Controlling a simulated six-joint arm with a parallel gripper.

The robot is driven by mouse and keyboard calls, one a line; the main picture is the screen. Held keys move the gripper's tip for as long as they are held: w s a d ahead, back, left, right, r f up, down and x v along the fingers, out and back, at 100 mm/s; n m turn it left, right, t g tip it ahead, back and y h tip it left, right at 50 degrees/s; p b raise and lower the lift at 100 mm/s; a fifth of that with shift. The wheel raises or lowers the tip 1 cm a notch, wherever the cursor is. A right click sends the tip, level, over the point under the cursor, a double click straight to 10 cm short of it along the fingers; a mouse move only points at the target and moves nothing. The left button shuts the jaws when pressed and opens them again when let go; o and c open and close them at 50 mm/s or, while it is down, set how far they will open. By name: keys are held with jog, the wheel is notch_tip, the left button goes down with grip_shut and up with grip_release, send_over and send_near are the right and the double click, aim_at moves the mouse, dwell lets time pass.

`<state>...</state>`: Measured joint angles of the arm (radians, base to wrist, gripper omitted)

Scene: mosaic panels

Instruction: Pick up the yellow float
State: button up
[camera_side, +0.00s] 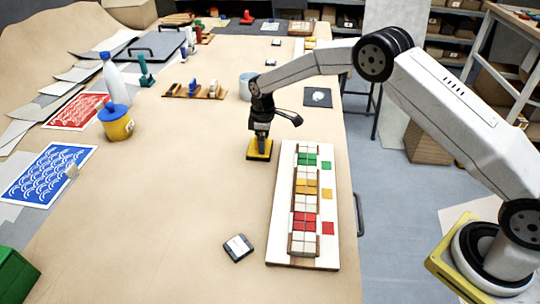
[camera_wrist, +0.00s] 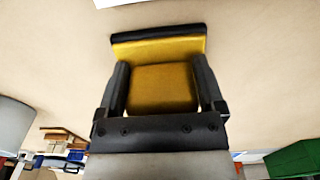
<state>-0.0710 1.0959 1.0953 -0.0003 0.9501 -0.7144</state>
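The yellow float (camera_side: 260,149) is a flat yellow block with a dark base edge. In the side view it is on or very near the table, just left of the white mosaic panel. My gripper (camera_side: 262,137) points down right over it and hides part of its top. In the wrist view, the float's yellow raised part (camera_wrist: 161,88) fills the space between the two dark fingers (camera_wrist: 161,70). The fingers lie close along both its sides; whether they press on it cannot be told. The float's dark far edge (camera_wrist: 158,33) shows beyond the fingertips.
The white mosaic panel (camera_side: 278,224) holds green, yellow and red tiles right of the float. Table left of the float is clear.

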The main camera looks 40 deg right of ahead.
jog(key=c, duration=0.7)
jog(key=shift+r, duration=0.15)
jog(key=shift+r, duration=0.4)
notch_tip(320, 180, up, 2)
jog(key=shift+s+r, duration=0.1)
jog(key=shift+r, duration=0.15)
jog(key=shift+s+d+r, duration=0.15)
jog(key=shift+s+r, duration=1.45)
jog(key=shift+s, duration=0.7)
jog(key=shift+s+d+r, duration=0.1)
jog(key=shift+s+r, duration=1.45)
jog(key=shift+s, duration=0.7)
jog(key=shift+s+d+r, duration=0.15)
jog(key=shift+s+r, duration=1.45)
jog(key=shift+s, duration=0.7)
